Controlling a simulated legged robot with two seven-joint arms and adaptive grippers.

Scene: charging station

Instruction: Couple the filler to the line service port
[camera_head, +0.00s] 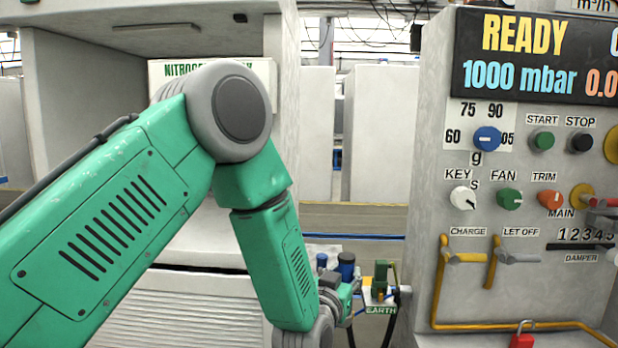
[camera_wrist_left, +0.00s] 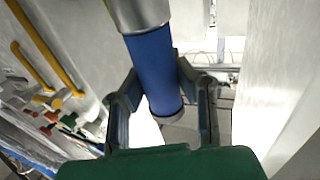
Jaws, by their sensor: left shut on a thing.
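My left gripper (camera_wrist_left: 159,76) is shut on a blue cylinder with a bright metal collar, which I take to be the filler (camera_wrist_left: 152,62). One finger lies on each side of its blue body. The metal collar is cut off by the top edge of the left wrist view. In the head view my left gripper (camera_head: 342,292) is small and low at centre, partly behind my green arm. Blue cylindrical parts show just above it. I cannot make out the line service port in either view. My right gripper is not in view.
A grey control panel (camera_head: 430,200) with knobs, yellow pipes (camera_head: 440,290) and a red padlock (camera_head: 522,338) stands at the right. A small stand labelled EARTH (camera_head: 381,309) with dark cables is just right of the gripper. A grey cabinet (camera_head: 85,90) is at the left.

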